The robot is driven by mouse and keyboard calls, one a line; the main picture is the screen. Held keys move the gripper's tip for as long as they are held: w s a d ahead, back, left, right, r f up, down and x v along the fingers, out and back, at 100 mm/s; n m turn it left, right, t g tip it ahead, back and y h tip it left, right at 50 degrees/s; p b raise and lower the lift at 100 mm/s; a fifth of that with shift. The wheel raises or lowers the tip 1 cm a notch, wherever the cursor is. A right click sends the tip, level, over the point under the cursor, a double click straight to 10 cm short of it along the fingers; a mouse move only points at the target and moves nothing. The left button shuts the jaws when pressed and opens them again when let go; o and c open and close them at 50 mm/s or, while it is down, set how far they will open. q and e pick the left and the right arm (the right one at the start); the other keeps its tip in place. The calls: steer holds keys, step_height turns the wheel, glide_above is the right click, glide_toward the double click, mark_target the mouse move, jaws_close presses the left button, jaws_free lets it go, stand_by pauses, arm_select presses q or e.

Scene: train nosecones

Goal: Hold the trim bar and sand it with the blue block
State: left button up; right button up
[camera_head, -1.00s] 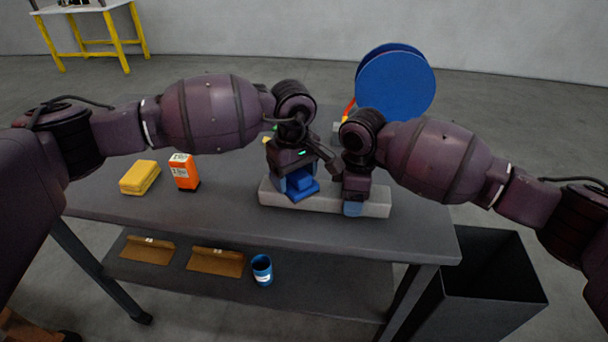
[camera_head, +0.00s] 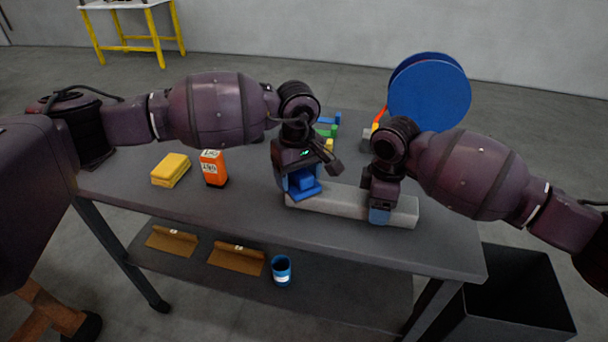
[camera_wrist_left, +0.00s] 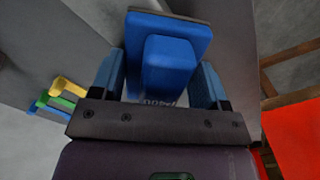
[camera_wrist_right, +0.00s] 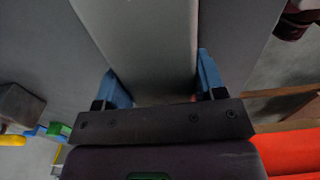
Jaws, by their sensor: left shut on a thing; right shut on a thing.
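The trim bar (camera_head: 340,203) is a long light-grey bar lying on the dark table. My right gripper (camera_head: 380,214) is shut across the bar near its right end; in the right wrist view the bar (camera_wrist_right: 150,45) runs between its two blue fingers. My left gripper (camera_head: 303,190) is shut on the blue block (camera_head: 305,183) at the bar's left end. In the left wrist view the block's raised grip (camera_wrist_left: 168,65) sits between the fingers. The block's underside is hidden, so I cannot tell whether it touches the bar.
A yellow block (camera_head: 170,170) and an orange box (camera_head: 213,168) stand on the table's left part. A large blue disc (camera_head: 430,92) stands behind my right arm. A black bin (camera_head: 512,300) is at the right. The lower shelf holds a blue cup (camera_head: 281,270) and brown pieces (camera_head: 236,257).

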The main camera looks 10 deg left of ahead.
arm_select(q)
steer(key=shift+r, duration=3.05)
steer(key=shift+r, duration=1.5)
steer(key=shift+w+d+f, duration=0.2)
steer(key=shift+d+f, duration=0.6)
steer(key=shift+f, duration=0.4)
steer(key=shift+w+d+f, duration=0.15)
steer(key=shift+d+f, duration=0.65)
steer(key=shift+f, duration=0.35)
steer(key=shift+w+d+f, duration=0.2)
steer(key=shift+d+f, duration=0.6)
steer(key=shift+f, duration=0.4)
steer(key=shift+f, duration=1)
